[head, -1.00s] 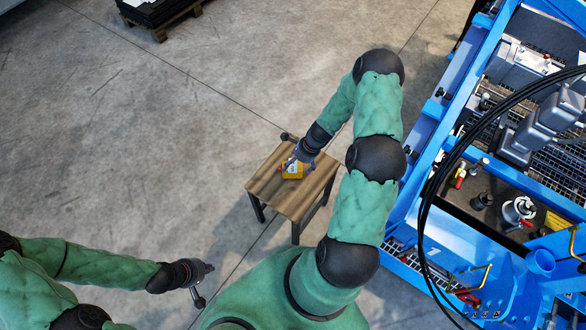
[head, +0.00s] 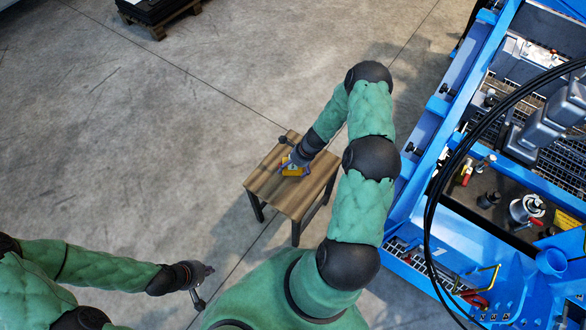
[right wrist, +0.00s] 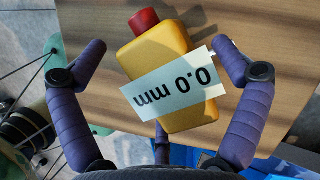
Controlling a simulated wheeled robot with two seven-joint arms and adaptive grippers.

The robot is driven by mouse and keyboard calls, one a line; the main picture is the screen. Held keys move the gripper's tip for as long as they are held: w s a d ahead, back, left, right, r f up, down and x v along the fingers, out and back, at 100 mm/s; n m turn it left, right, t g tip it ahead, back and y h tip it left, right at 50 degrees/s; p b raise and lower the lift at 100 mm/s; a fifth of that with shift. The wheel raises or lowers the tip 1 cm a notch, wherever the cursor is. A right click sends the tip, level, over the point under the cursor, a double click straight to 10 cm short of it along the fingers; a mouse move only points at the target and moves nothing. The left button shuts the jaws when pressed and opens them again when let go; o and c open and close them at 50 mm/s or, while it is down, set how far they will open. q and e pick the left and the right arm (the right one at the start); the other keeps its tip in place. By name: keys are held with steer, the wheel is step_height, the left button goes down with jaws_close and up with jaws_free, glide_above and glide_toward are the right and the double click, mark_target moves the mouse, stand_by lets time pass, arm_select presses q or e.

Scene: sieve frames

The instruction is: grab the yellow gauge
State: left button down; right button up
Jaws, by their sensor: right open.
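The yellow gauge (right wrist: 158,52) is a yellow block with a red cap and a white label reading "0.0 mm", upside down in the right wrist view. It lies on the small wooden table (head: 306,198), and in the head view the gauge (head: 291,172) is partly covered by my right gripper. My right gripper (right wrist: 162,48) is open, with one purple finger on each side of the gauge and gaps visible; a third finger is mostly hidden behind the gauge. My left gripper (head: 207,271) hangs away from the table at lower left; its opening is too small to tell.
A blue machine frame (head: 420,190) with black cables stands to the right of the table. A pallet with dark sheets (head: 152,12) lies at the top left. The concrete floor left of the table is clear.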

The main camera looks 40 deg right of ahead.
steer(key=shift+x, duration=0.85)
steer(key=shift+r, duration=0.1)
steer(key=c, duration=1.5)
steer(key=shift+c, duration=0.2)
steer(key=shift+r, duration=0.1)
